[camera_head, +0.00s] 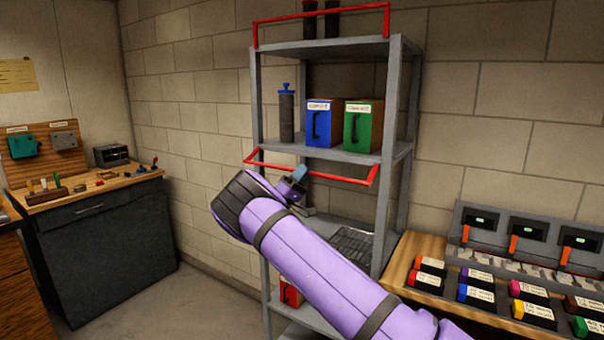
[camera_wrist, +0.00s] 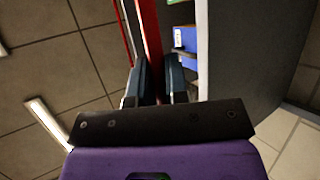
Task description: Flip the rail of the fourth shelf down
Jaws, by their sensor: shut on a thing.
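The grey shelf rack (camera_head: 400,115) stands against the block wall. A red rail (camera_head: 340,178) sits at the front of the shelf that bears the blue and green boxes, at or slightly below that shelf's front edge. My gripper (camera_head: 297,178) is at this rail, left of its middle. In the wrist view the two fingers of my gripper (camera_wrist: 155,88) are shut on the red rail (camera_wrist: 150,40), which runs between them. Another red rail (camera_head: 330,10) stands up above the top shelf. My arm hides part of the lower shelves.
A blue box (camera_head: 322,122), a green box (camera_head: 362,125) and a dark bottle (camera_head: 287,115) stand on the shelf above the gripped rail. A wooden bench (camera_head: 410,250) with coloured boxes is close on the right. A dark cabinet (camera_head: 105,240) stands left, with open floor between.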

